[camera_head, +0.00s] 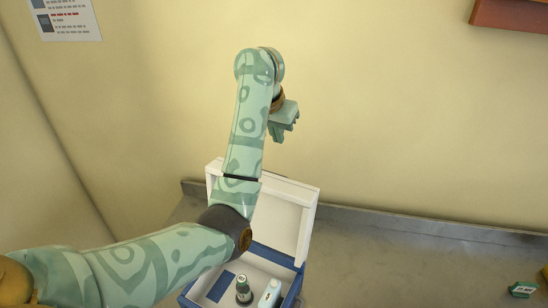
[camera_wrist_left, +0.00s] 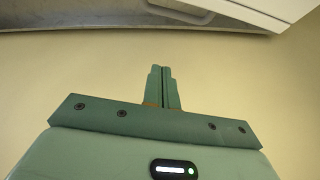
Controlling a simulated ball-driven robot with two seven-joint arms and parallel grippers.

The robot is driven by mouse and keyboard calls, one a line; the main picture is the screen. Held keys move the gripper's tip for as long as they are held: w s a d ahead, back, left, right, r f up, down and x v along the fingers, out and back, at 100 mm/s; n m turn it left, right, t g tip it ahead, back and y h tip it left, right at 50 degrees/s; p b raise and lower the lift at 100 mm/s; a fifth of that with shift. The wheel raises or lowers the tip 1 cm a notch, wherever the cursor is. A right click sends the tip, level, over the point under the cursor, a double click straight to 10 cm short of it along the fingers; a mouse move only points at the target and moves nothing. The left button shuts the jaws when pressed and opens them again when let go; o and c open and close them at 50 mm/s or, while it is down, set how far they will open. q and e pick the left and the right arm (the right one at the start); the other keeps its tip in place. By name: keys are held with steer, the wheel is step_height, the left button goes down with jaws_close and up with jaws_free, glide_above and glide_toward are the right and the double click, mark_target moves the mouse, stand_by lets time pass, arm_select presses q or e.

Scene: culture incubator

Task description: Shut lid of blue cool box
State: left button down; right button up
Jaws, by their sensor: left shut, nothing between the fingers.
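The blue cool box (camera_head: 292,289) stands on the counter at the bottom middle of the head view, partly hidden by my left arm. Its white lid (camera_head: 309,205) stands open, tilted up at the back. Inside are a dark bottle (camera_head: 243,288) and a white item (camera_head: 270,293). My left gripper (camera_head: 291,127) is above and behind the lid, near the wall, apart from the lid. In the left wrist view its fingers (camera_wrist_left: 162,68) are together and empty, and a white edge, probably the lid (camera_wrist_left: 235,12), shows at the top right. My right gripper is not in view.
The grey counter (camera_head: 390,265) is clear to the right of the box. A backsplash (camera_head: 400,224) and the yellow wall stand behind. A red-brown shelf (camera_head: 512,14) is at upper right.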

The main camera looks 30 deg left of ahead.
arm_select(q)
step_height(320, 180, down, 9)
steer(key=shift+s+f, duration=0.15)
stand_by(0.5)
